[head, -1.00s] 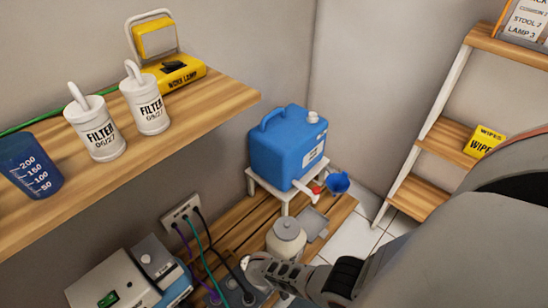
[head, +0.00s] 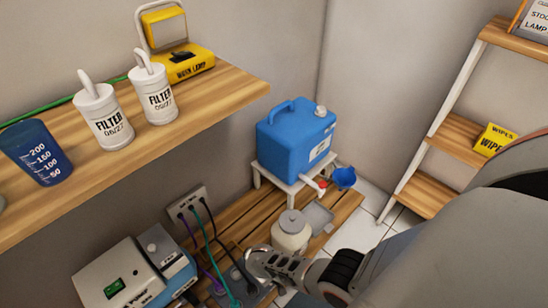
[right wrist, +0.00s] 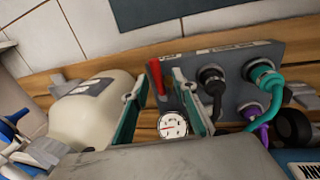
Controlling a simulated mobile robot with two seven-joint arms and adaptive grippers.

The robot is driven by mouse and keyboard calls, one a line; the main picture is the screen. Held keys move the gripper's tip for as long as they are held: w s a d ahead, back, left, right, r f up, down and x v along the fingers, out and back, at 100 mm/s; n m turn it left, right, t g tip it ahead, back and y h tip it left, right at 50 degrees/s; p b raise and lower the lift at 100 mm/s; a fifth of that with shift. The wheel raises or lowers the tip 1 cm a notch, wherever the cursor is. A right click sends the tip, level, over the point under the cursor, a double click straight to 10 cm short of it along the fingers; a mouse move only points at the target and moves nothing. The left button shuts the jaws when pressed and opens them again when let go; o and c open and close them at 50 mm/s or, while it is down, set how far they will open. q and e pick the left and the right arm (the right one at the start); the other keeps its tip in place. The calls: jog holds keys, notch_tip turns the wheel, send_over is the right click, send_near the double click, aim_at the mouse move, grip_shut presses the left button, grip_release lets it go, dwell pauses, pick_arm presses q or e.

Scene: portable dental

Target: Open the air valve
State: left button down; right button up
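A red lever (right wrist: 157,76), which looks like the air valve handle, stands up at the left end of a grey panel (right wrist: 232,62) in the right wrist view. My right gripper (right wrist: 161,100) is open, with its two teal-padded fingers on either side of the lever. I cannot tell whether they touch it. A round white gauge (right wrist: 173,125) shows below the lever, between the fingers. In the head view my right gripper (head: 262,262) is low in the middle, beside the panel, and hides the lever. My left gripper is not in view.
A cream jar (head: 291,232) stands close to my right gripper, left of it in the wrist view. Black, teal and purple hoses (right wrist: 274,100) plug into the panel. A blue water container (head: 296,140) stands on a white stool behind. A wooden shelf (head: 215,95) overhangs the left.

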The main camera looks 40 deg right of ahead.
jog(key=shift+r, duration=0.1)
dwell(0.3)
notch_tip(320, 180, up, 7)
jog(key=a, duration=0.1)
jog(key=shift+s+a+r, duration=0.15)
jog(key=shift+s+a, duration=0.2)
jog(key=shift+s, duration=0.1)
dwell(0.4)
jog(key=shift+w, duration=0.1)
dwell(0.3)
